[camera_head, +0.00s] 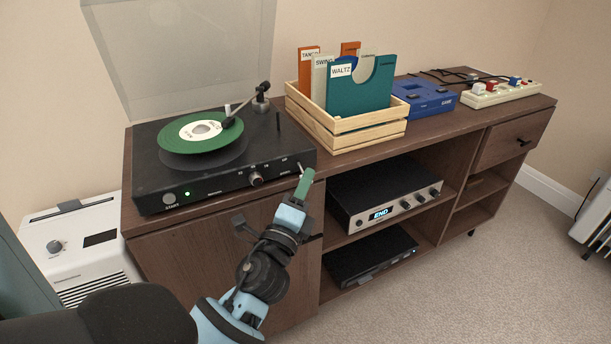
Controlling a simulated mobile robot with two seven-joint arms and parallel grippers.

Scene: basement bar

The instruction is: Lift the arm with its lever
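The black turntable (225,175) sits on the left end of the wooden cabinet with its clear lid raised. A thin dark upright post (278,120) stands right of the record. A small pale stub (299,167) shows at the front right corner; I cannot tell which is the lever.
A wooden crate (345,132) of record sleeves stands close right of the turntable. A blue device (424,97) and a switch panel (500,93) are further right. An amplifier reading END (380,212) is on the shelf below. A white appliance (75,245) stands at the left.

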